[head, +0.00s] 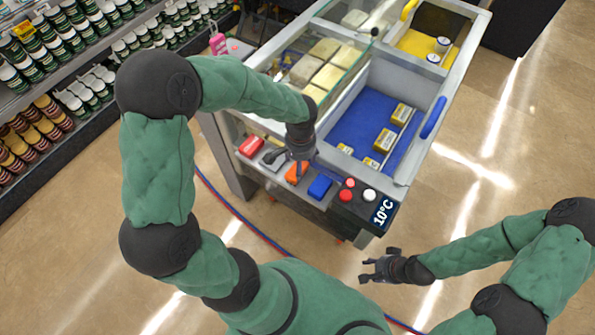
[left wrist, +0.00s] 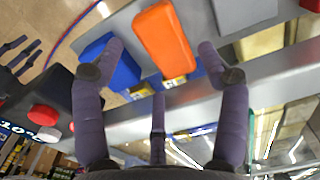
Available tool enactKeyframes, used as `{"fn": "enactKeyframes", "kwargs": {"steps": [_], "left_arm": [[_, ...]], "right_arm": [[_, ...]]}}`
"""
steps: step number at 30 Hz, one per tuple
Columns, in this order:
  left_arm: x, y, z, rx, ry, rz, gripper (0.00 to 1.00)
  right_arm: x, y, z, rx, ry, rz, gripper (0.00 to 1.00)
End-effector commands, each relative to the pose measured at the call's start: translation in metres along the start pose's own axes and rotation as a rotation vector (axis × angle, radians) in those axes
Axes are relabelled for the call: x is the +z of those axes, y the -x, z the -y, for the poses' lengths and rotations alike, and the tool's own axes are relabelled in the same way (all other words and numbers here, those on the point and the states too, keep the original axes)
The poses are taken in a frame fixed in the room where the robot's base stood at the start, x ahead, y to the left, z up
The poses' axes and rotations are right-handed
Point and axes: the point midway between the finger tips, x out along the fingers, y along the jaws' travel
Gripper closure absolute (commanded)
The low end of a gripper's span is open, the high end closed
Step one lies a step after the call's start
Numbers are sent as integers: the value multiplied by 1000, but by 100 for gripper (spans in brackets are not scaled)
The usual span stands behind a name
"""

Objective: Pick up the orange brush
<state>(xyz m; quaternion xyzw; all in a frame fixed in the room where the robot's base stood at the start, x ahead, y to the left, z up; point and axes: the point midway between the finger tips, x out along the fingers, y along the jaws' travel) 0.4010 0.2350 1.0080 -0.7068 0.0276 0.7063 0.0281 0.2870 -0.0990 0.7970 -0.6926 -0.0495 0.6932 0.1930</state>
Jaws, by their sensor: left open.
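The orange brush (head: 298,172) lies on the narrow front ledge of the display freezer, between a grey block (head: 272,157) and a blue block (head: 320,187). My left gripper (head: 283,157) is above this ledge and partly covers the brush in the head view. In the left wrist view the orange brush (left wrist: 165,38) shows as a rounded block between and beyond the spread fingers of my left gripper (left wrist: 158,60). No finger is clearly touching it. My right gripper (head: 374,269) is open and empty over the floor at the lower right.
A red block (head: 250,146) sits at the ledge's left end. Red and white buttons (head: 348,190) and a 10°C display (head: 383,212) are at its right end. The freezer's glass and blue-floored bin (head: 352,122) rise behind. Stocked shelves (head: 60,60) stand left.

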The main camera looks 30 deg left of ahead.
Motion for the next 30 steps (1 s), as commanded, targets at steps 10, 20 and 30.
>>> {"fn": "enactKeyframes", "kwargs": {"steps": [10,20,30], "left_arm": [[0,-46,0,1,1,1,26],[0,-46,0,1,0,0,26],[0,-49,0,1,0,0,26]], "right_arm": [[0,-9,-3,0,0,0,60],[0,-8,-3,0,0,0,60],[0,-12,-4,0,0,0,60]]}}
